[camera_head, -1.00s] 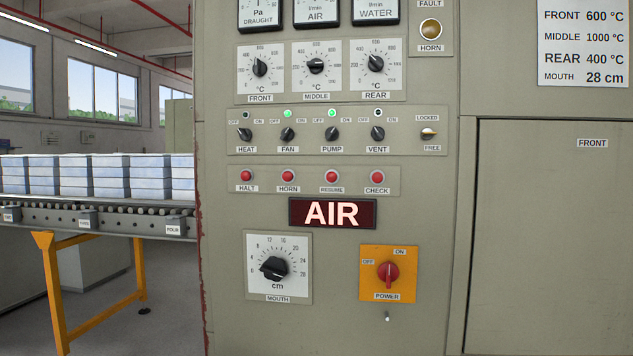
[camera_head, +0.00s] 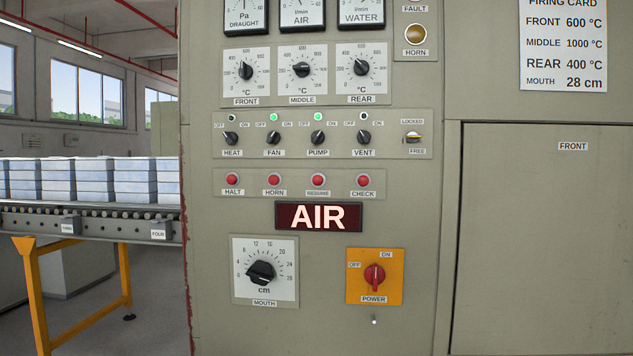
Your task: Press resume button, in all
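The red RESUME button (camera_head: 318,180) is third in a row of red push buttons on the grey-green control panel. The HORN button (camera_head: 274,180) is to its left and the CHECK button (camera_head: 363,180) to its right. The HALT button (camera_head: 232,180) is at the row's left end. A lit AIR sign (camera_head: 318,217) is just below the row. Neither of my grippers is in view, and nothing covers the buttons.
Above the row are the HEAT, FAN, PUMP and VENT switches (camera_head: 318,138); the FAN and PUMP lamps glow green. Below are the MOUTH dial (camera_head: 262,272) and red POWER switch (camera_head: 374,277). A roller conveyor (camera_head: 100,217) with stacked blocks stands left.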

